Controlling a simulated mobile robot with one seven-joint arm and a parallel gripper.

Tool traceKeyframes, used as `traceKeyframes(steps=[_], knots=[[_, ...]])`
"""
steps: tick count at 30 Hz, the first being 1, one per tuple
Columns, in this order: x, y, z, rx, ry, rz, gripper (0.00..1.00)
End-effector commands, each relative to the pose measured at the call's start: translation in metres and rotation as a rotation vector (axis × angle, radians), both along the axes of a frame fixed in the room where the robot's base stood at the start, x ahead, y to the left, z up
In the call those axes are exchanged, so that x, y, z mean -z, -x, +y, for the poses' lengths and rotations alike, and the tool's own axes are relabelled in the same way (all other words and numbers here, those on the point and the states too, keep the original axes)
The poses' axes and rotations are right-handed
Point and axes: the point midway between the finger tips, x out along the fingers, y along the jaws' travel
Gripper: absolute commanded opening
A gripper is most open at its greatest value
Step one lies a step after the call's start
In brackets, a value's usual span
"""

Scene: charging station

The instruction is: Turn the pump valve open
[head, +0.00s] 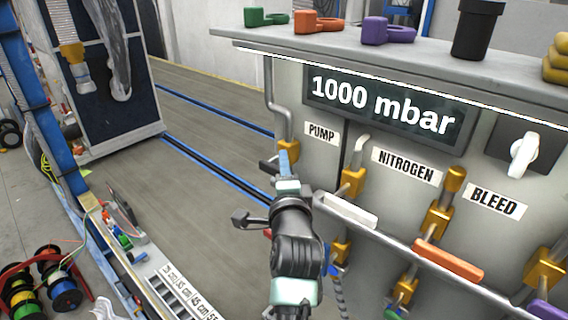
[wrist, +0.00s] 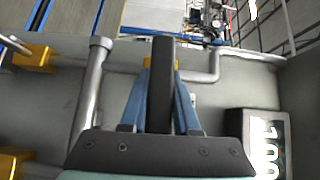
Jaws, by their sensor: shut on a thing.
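The pump valve's black handle (wrist: 161,84) stands between the two blue fingers of my gripper (wrist: 160,95) in the wrist view. My gripper is shut on this handle. In the head view my gripper (head: 285,165) is below the PUMP label (head: 321,134), and a dark end of the handle (head: 268,168) shows just left of the fingers. The brass pump valve body (head: 288,132) is on the pipe above. The fingers and wrist hide much of the handle.
The panel display (head: 383,107) reads 1000 mbar. The white nitrogen handle (head: 345,209) and orange bleed handle (head: 448,260) are right of my gripper. Colored parts, including a purple one (head: 388,31), sit on the panel's top ledge. Open floor (head: 195,185) lies left.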

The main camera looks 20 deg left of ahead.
Motion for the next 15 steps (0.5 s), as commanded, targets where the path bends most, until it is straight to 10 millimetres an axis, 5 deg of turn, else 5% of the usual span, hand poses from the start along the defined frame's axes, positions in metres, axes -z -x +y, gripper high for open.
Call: traceKeyframes(steps=[15], knots=[[-0.023,-0.001,0.004,-0.003,0.377,0.139,0.00]])
